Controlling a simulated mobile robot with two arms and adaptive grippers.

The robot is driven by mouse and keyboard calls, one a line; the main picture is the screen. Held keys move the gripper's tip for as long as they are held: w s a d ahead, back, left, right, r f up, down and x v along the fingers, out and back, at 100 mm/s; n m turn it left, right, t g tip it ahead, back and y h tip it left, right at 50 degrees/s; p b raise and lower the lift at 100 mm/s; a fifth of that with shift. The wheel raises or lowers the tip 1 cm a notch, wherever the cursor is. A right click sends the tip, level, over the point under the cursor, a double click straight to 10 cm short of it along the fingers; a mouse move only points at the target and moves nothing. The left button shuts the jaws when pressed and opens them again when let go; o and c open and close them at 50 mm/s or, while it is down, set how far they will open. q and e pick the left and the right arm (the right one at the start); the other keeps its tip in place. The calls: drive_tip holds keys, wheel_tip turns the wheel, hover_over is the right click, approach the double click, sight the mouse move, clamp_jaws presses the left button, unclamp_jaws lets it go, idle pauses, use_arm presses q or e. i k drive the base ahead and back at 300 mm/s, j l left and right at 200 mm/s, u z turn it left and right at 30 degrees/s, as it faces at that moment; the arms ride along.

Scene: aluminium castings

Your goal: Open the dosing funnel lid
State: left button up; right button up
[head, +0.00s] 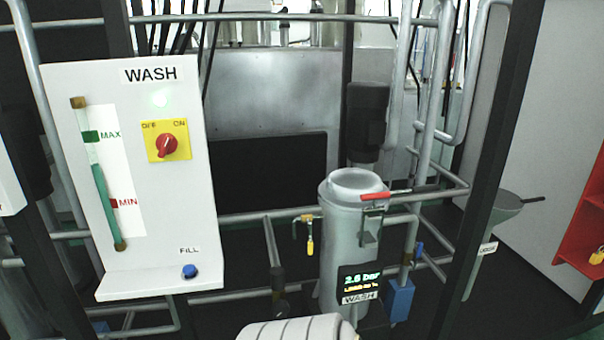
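A grey-green funnel (497,214) stands at the right, partly behind a black post. It tapers downward and bears a small white label (487,248), too small to read surely. A dark handle (533,199) sticks out to the right from its top rim. I cannot tell surely whether its lid is shut. Neither of my grippers shows in the head view. A white ribbed rounded part at the bottom middle may be mine.
A grey WASH vessel (338,240) with a red lever (386,196) and display stands at centre right. A WASH panel (165,210) with a red knob (167,146) stands left. Pipes and a black post (490,160) lie before the funnel. A red box (585,215) is far right.

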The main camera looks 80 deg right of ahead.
sight(505, 201)
drive_tip(key=z, duration=4.1)
